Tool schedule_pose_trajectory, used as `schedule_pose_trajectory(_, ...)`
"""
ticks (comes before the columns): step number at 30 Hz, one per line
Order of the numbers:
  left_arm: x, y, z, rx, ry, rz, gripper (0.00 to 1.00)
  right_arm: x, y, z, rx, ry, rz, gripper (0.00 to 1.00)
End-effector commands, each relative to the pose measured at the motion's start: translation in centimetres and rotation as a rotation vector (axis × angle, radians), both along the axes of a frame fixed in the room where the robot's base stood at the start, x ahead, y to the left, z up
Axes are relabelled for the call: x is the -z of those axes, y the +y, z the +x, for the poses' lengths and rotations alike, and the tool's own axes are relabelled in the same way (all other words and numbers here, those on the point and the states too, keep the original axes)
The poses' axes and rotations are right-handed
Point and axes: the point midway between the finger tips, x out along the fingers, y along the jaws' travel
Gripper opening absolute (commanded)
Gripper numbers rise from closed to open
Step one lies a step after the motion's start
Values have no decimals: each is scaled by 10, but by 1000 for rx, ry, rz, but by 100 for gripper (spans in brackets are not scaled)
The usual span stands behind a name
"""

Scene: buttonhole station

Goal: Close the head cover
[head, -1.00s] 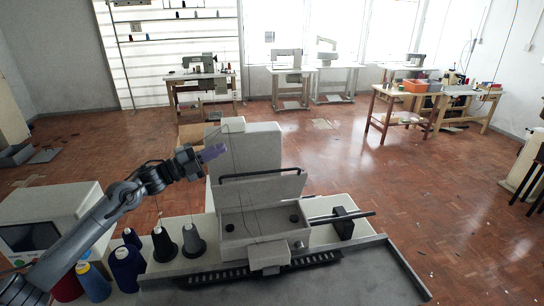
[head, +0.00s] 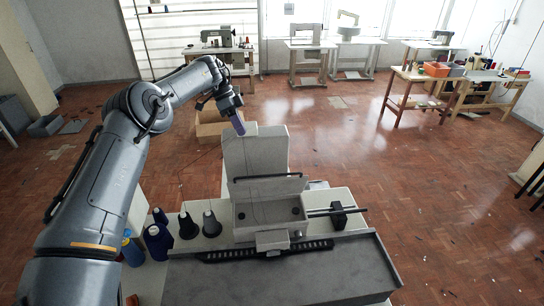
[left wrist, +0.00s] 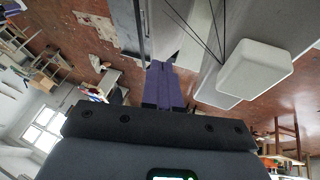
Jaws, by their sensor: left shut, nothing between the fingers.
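The head cover (head: 268,189) is a grey flap with a black strip along its upper edge. It stands raised on the sewing machine's head, and the open head box (head: 268,213) below it shows two dark round parts. My left gripper (head: 239,127) has purple fingers, shut and empty, near the top left of the tall grey machine housing (head: 262,155), behind and above the cover and apart from it. The fingers also show in the left wrist view (left wrist: 168,84), with a white block (left wrist: 256,68) beside them. My right gripper is not in view.
Thread cones (head: 187,225) stand left of the head box. A black rod with a block (head: 338,214) sticks out to the right. A grey bed plate (head: 290,275) lies in front. A cardboard box (head: 211,127) stands on the floor behind.

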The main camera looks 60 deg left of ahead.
Motion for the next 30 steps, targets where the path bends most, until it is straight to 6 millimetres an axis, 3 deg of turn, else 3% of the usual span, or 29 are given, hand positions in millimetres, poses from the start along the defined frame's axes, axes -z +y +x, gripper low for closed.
schedule_pose_trajectory(3, -5, -7, 4, -23, 60, 2, 0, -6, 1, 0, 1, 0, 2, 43)
schedule_pose_trajectory(8, 5, -14, 7, -30, 76, 0, 0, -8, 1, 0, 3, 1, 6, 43)
schedule_pose_trajectory(23, 83, -53, 18, -29, 75, -2, 0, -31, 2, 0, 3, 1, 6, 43)
schedule_pose_trajectory(30, 93, -71, 9, -29, 72, 0, 0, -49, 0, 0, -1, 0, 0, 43)
